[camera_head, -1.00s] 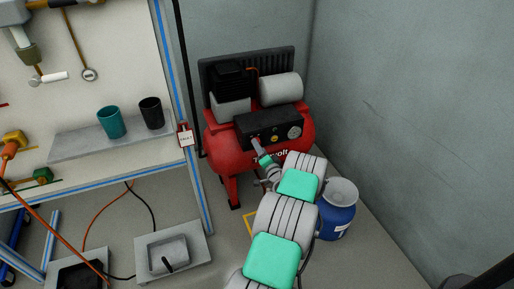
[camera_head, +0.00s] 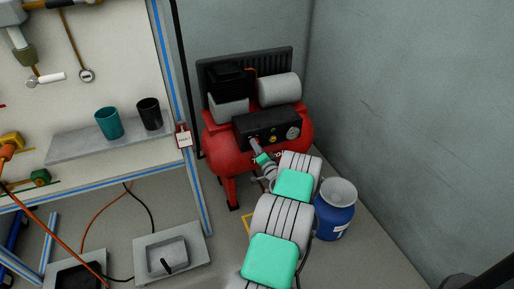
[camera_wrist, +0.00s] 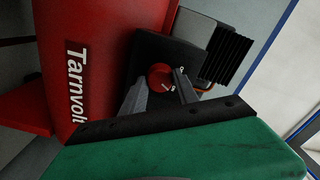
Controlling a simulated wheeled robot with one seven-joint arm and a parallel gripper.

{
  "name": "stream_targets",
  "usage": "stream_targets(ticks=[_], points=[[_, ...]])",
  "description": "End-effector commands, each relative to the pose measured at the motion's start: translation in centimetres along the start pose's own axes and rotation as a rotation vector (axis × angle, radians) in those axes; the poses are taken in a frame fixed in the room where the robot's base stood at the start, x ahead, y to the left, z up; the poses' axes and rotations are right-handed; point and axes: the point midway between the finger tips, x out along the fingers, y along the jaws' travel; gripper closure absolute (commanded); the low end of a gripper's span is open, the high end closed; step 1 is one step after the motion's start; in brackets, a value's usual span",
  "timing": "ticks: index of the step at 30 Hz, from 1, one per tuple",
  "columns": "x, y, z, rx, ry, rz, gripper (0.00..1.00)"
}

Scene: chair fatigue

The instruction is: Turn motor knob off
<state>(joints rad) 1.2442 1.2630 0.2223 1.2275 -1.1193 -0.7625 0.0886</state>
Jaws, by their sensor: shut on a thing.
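The red motor knob (camera_wrist: 160,77) sits on the black control panel of the red compressor, with small markings beside it in the wrist view. My gripper (camera_wrist: 161,84) is shut on the knob, with one grey finger on each side of it. In the head view my gripper (camera_head: 255,145) reaches the left part of the black panel (camera_head: 280,128). There the knob is mostly hidden by the gripper. The red compressor (camera_head: 226,160) stands on the floor, and its label "Tarnvolt" shows in the wrist view.
A blue drum (camera_head: 335,215) with a grey lid stands right of my arm. A workbench rack with a shelf (camera_head: 75,149) and two cups is at the left. Grey walls close in behind and to the right.

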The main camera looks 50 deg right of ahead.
Motion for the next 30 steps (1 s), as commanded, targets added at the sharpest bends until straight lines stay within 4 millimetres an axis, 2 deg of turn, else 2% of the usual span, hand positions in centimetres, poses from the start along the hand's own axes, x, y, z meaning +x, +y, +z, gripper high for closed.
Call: stream_targets(ticks=[3, 16, 23, 30], points=[[-0.02, 0.03, 0.0, 0.0, 0.0, 0.0, 1.0], [-0.01, 0.23, 0.11, -0.066, 0.0, 0.0, 1.0], [0.01, 0.38, 0.18, -0.215, 0.001, -0.001, 1.0], [0.01, 0.52, 0.26, -0.436, 0.0, -0.001, 1.0]])
